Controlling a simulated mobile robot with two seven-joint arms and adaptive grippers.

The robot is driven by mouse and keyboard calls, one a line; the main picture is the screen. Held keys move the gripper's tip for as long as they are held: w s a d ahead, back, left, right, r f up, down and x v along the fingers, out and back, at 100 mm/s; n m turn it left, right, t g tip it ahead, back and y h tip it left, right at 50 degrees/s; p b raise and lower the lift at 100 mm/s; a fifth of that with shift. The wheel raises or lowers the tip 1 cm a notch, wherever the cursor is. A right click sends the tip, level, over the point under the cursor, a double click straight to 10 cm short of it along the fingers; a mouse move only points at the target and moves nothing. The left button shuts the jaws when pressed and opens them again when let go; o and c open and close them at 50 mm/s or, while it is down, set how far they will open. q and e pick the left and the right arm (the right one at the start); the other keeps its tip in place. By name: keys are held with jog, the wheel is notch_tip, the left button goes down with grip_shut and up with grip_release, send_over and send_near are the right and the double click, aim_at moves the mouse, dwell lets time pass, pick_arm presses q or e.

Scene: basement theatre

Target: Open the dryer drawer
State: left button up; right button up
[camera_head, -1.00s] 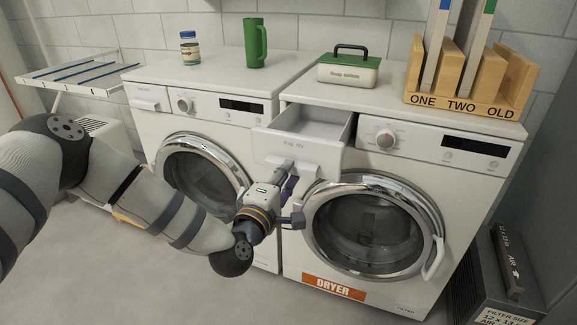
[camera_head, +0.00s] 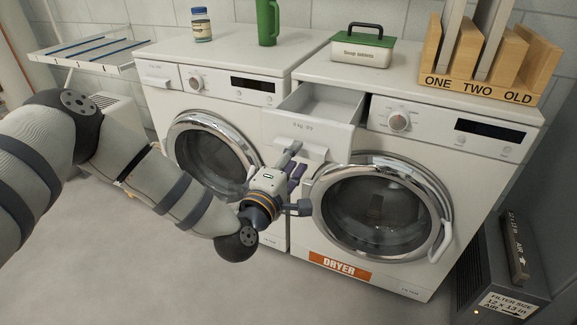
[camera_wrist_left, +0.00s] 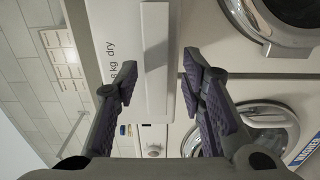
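The dryer (camera_head: 380,278) is the white machine on the right with an orange DRYER label. Its drawer (camera_head: 306,130), at the top left, is pulled out, and its empty inside shows from above. My left gripper (camera_head: 294,170) is just in front of and below the drawer front. In the left wrist view, the left gripper (camera_wrist_left: 160,88) is open, with its purple-padded fingers on either side of the drawer's handle ledge (camera_wrist_left: 154,60). I see no clear grip on it; whether a fingertip touches the front I cannot tell. My right gripper is not in view.
A washer (camera_head: 160,108) stands left of the dryer. A bottle (camera_head: 201,26), green mug (camera_head: 268,22), soap box (camera_head: 362,52) and wooden rack (camera_head: 480,88) stand on top. The round dryer door (camera_head: 378,210) is shut. A grey filter unit (camera_head: 495,255) stands at right.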

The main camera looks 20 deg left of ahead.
pick_arm(q)
jog(key=s, duration=1.1)
jog(key=shift+s+a, duration=0.25)
jog(key=shift+d+f, duration=0.1)
jog(key=s+d+f+m+g+h+p, duration=0.2)
jog(key=s+d+f+m+g+p, duration=0.25)
jog(key=s, duration=0.45)
jog(key=s+d+f+m+g+h+p, duration=0.1)
jog(key=s+d+f+m+g+h, duration=0.15)
jog(key=s+f+m+g, duration=0.5)
jog(key=s+a+m+g+y+p, duration=0.1)
jog(key=s+a+g, duration=0.3)
jog(key=s, duration=0.8)
jog(key=s+a+f+m+g+y+p, duration=0.1)
jog(key=s+a+m+g+y, duration=0.3)
jog(key=s, duration=0.9)
jog(key=shift+a+g+p, duration=0.3)
jog(key=shift+a+p, duration=0.45)
jog(key=shift+a, duration=0.05)
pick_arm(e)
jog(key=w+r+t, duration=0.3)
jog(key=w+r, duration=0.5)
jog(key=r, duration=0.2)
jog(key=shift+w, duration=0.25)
